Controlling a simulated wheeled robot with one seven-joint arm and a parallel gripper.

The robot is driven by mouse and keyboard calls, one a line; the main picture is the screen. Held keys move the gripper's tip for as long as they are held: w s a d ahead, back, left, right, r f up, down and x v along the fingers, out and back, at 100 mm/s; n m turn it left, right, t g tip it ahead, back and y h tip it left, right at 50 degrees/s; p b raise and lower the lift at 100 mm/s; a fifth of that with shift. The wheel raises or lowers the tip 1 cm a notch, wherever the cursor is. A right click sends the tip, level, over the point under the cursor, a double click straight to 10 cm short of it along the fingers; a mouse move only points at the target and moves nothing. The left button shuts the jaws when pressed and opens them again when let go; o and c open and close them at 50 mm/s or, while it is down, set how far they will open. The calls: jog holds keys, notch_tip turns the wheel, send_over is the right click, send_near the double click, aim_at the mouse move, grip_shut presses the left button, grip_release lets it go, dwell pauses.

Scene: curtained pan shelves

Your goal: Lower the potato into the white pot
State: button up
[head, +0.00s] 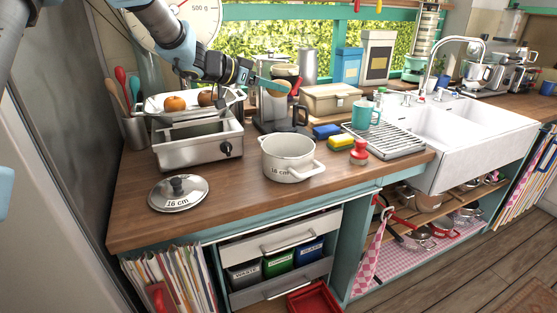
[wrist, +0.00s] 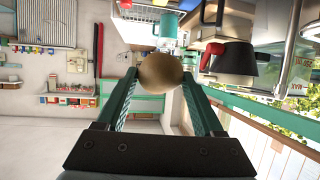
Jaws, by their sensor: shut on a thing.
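The white pot (head: 290,168) stands upright on the wooden counter, marked 16 cm, with its top uncovered in the head view. My gripper (head: 276,84) is above and behind the pot, near a dark coffee maker, and clearly apart from the pot. In the wrist view my gripper (wrist: 160,78) has its two green fingers shut on a round brown potato (wrist: 160,72). The potato is small and hard to make out in the head view. The pot's inside bottom is hidden in the head view.
A steel lid (head: 178,194) lies at the counter's left front. A scale with a pan of round orange-brown items (head: 174,103) stands behind it. Sponges (head: 340,141), a red-topped brush (head: 359,151) and a drying rack (head: 395,138) are right of the pot.

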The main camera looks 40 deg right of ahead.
notch_tip(320, 180, down, 9)
jog(key=b, duration=1)
jog(key=shift+w+a, duration=0.15)
jog(key=shift+w, duration=0.3)
jog(key=shift+s+r, duration=0.1)
jog(key=shift+s+a, duration=0.45)
jog(key=shift+s, duration=0.3)
jog(key=shift+s+a, duration=0.4)
jog(key=shift+s, duration=0.3)
notch_tip(320, 180, down, 7)
jog(key=b, duration=0.2)
jog(key=shift+f+b, duration=0.55)
jog(key=shift+f, duration=0.1)
dwell(0.9)
